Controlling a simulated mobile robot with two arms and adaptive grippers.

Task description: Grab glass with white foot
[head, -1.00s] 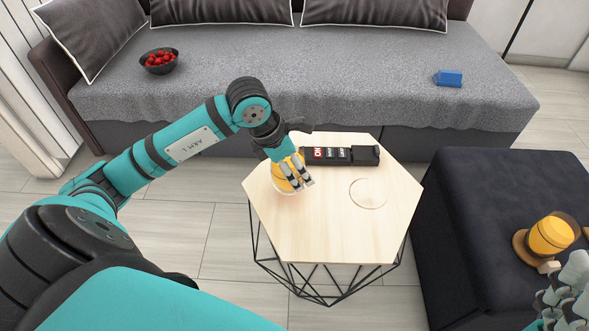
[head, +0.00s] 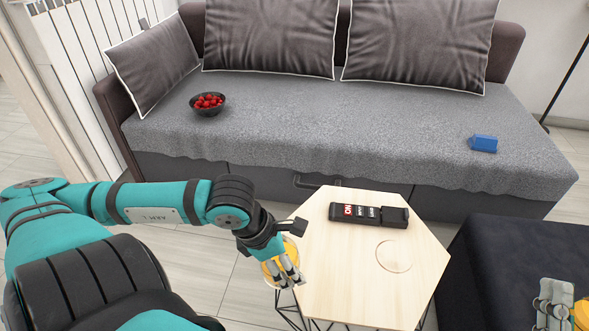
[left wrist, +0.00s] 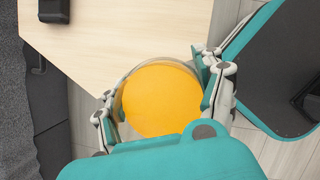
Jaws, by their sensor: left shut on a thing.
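A clear glass with yellow-orange content (head: 271,271) is held in my left gripper (head: 287,272) at the left edge of the hexagonal table (head: 350,285). The left wrist view shows the glass (left wrist: 160,98) from above, with the fingers of my left gripper (left wrist: 162,104) closed on both sides of it. Its foot is hidden in both current views. A second yellow glass (head: 583,314) shows in part at the lower right, beside my right gripper (head: 555,298). Whether the right gripper is open or shut is not clear.
A black block with labels (head: 368,214) lies on the table near a thin round outline (head: 394,256). A dark ottoman (head: 490,270) stands at right. The grey sofa (head: 340,135) behind holds a bowl of red fruit (head: 208,104) and a blue item (head: 483,143).

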